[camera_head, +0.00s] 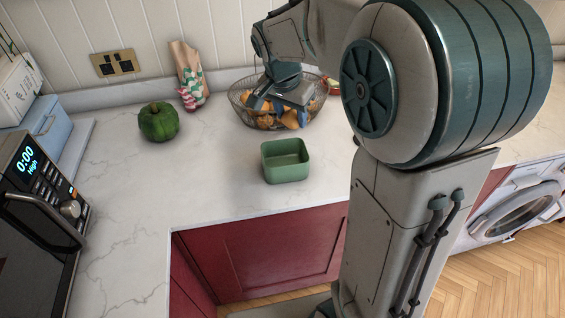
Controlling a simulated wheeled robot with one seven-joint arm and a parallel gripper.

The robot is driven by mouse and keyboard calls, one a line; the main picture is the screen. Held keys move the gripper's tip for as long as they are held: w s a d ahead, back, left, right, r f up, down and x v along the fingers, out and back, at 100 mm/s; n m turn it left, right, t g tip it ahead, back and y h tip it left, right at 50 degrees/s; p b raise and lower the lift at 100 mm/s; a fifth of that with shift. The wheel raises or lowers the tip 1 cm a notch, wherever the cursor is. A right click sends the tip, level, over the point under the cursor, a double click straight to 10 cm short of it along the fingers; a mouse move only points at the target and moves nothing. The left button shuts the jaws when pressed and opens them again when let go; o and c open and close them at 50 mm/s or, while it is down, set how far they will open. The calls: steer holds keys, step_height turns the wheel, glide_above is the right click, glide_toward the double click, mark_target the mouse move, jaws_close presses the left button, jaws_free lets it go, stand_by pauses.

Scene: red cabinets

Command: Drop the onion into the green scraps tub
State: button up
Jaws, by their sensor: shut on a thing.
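The green scraps tub (286,174) stands upright on the white counter near its front edge; the part of its inside that shows looks empty. My gripper (278,112) points down over the wire basket (240,118) behind the tub. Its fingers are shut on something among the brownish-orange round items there. I take the held thing to be the onion, but the gripper and the other items hide it and I cannot make out its outline.
A green pepper-like vegetable (158,122) and a paper bag (187,75) stand left of the basket. A microwave (38,215) fills the left corner. My arm blocks the right side. The counter (200,170) left of the tub is clear.

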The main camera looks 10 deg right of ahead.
step_height(320, 180, down, 5)
steer(key=b, duration=0.2)
steer(key=shift+r+b, duration=0.15)
steer(key=shift+b, duration=0.2)
steer(key=o, duration=1.1)
steer(key=shift+r, duration=0.1)
steer(key=v, duration=1.3)
steer(key=shift+r, duration=0.35)
steer(key=s+d+f+n+y, duration=0.2)
steer(key=s+f+n, duration=0.6)
steer(key=s+f, duration=0.6)
steer(key=s+d, duration=0.1)
steer(key=s, duration=0.3)
steer(key=shift+f+n+t, duration=0.25)
steer(key=shift+n+t, duration=0.15)
